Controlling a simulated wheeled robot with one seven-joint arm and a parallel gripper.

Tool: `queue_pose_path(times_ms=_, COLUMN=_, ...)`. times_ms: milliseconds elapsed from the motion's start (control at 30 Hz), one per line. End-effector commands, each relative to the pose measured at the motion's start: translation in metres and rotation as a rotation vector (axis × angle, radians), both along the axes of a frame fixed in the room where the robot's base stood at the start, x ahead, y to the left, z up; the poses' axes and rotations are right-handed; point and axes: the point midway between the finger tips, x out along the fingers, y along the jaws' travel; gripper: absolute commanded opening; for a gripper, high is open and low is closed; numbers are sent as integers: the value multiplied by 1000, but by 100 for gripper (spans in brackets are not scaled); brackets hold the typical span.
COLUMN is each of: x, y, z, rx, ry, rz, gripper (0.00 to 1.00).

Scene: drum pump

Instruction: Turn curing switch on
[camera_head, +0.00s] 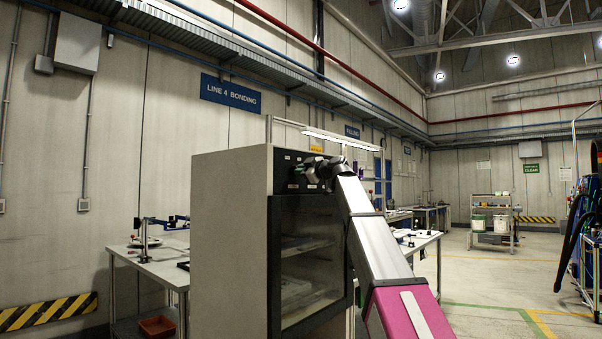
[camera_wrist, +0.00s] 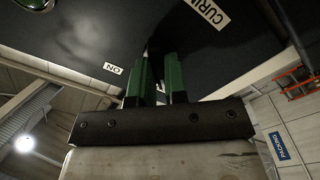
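The curing cabinet (camera_head: 230,240) is a tall grey box with a glass door and a dark control strip on top. In the wrist view its dark panel (camera_wrist: 80,40) carries an upside-down "CURING" label (camera_wrist: 205,10) and an "ON" label (camera_wrist: 113,68). My gripper (camera_head: 318,172) is at this strip in the head view. Its green fingers (camera_wrist: 159,68) point at the panel, with a narrow gap between them. A dark shape, perhaps the switch (camera_wrist: 156,42), lies at the fingertips. Its position, and whether the fingers press on it, cannot be made out.
A green round part (camera_wrist: 35,3) sits on the panel at the wrist view's upper left. A workbench (camera_head: 150,265) stands left of the cabinet, and another bench (camera_head: 425,240) is behind my arm. A shelf rack (camera_head: 492,222) stands far right, with open floor before it.

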Motion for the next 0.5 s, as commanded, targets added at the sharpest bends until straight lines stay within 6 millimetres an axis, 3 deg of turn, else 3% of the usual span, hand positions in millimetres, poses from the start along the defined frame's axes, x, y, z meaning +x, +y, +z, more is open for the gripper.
queue_pose_path(times_ms=500, x=0, y=0, z=0, rx=47, ry=62, rz=1, gripper=0)
